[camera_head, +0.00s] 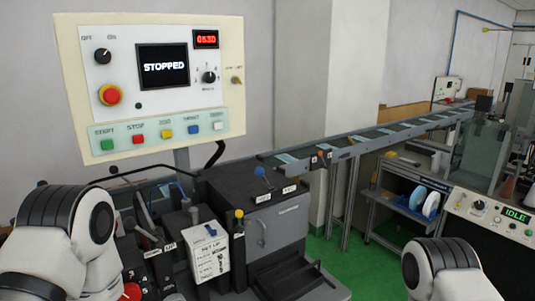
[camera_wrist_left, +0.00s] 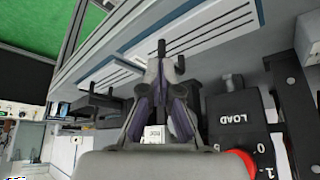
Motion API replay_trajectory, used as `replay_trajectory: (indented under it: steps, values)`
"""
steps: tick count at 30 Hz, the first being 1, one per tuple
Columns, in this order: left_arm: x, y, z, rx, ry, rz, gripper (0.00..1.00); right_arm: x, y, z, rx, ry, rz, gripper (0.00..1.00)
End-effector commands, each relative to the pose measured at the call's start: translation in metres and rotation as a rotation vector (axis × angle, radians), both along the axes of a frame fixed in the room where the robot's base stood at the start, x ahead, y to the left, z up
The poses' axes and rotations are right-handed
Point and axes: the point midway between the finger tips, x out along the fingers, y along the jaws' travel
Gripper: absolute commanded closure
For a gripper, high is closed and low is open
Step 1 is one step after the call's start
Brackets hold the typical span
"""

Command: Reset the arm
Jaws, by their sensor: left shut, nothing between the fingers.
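My left arm (camera_head: 60,235) shows at the lower left of the head view, with its gripper out of that view. In the left wrist view my left gripper (camera_wrist_left: 171,60) is shut and empty. Its fingertips point toward a grey panel with white slotted plates (camera_wrist_left: 200,35); I cannot tell whether they touch it. My right arm (camera_head: 445,268) shows at the lower right of the head view, and its gripper is out of view.
A control panel (camera_head: 215,98) reading STOPPED stands at the left. A conveyor (camera_head: 345,148) runs back to the right over green floor (camera_head: 335,262). A white box (camera_head: 208,252) and levers stand near my left arm. A LOAD switch with a red knob (camera_wrist_left: 238,165) lies beside my left gripper.

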Motion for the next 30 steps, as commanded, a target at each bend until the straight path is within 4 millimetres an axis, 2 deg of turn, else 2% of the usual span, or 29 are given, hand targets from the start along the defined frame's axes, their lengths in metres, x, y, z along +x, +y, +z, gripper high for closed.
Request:
replay_trajectory:
  steps: [1,4,9,12,13,15,21,24,30]
  values:
    - [-0.031,0.002,-0.019,-0.005,0.079,0.026,1.0,0.0,0.0,0.0,0.0,0.0,0.0,0.6]
    - [-0.086,0.005,-0.046,-0.012,0.213,0.079,1.0,0.0,0.0,0.001,0.0,0.001,0.0,0.6]
    - [-0.169,0.009,-0.072,-0.01,0.406,0.157,1.0,0.0,0.0,0.0,0.0,0.001,0.0,0.6]
    - [-0.214,0.01,-0.079,-0.003,0.511,0.198,1.0,0.0,0.0,0.0,0.0,0.001,0.0,0.6]
    - [-0.211,0.01,-0.099,-0.004,0.504,0.198,1.0,0.0,0.0,-0.02,0.0,-0.001,0.0,0.6]
    - [-0.208,0.01,-0.124,-0.005,0.498,0.196,1.0,0.0,0.0,-0.046,0.0,0.0,0.0,0.6]
    - [-0.207,0.01,-0.177,-0.004,0.496,0.195,1.0,-0.001,0.0,-0.099,0.0,0.001,0.0,0.6]
    - [-0.207,0.01,-0.19,-0.005,0.495,0.195,1.0,-0.001,0.0,-0.113,0.0,0.001,0.0,0.6]
    - [-0.207,0.01,-0.186,-0.004,0.493,0.194,1.0,0.0,0.0,-0.108,0.0,0.0,0.0,0.6]
